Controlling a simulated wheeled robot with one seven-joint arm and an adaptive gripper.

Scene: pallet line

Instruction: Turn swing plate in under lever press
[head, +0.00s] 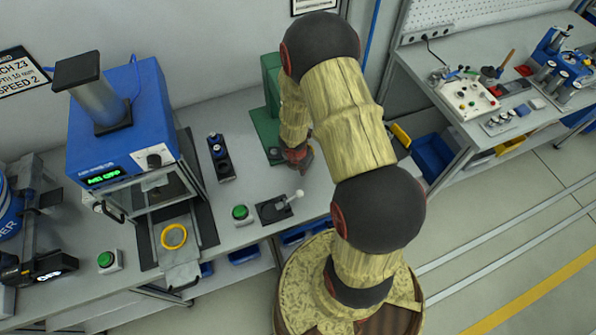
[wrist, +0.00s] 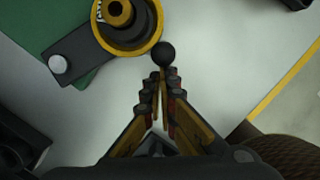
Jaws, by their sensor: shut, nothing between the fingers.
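The green lever press (head: 270,112) stands against the wall in the head view, partly hidden by my arm. In the wrist view, its green base (wrist: 35,25) shows at top left. A dark bar that looks like the swing plate (wrist: 85,45) runs from a pale round pin to a yellow round holder (wrist: 150,38) with a part in it. A black ball knob (wrist: 166,54) is at the holder's lower right. My gripper (wrist: 160,76) is shut and empty, its tips right at the knob; contact is unclear. In the head view, my gripper (head: 302,170) is low beside the press.
A blue machine (head: 120,120) with a yellow ring (head: 174,237) on its front tray stands at left. A small switch box with a white lever (head: 275,208) and a green button (head: 240,212) are near the bench's front. A dark holder (head: 220,158) stands left of the press.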

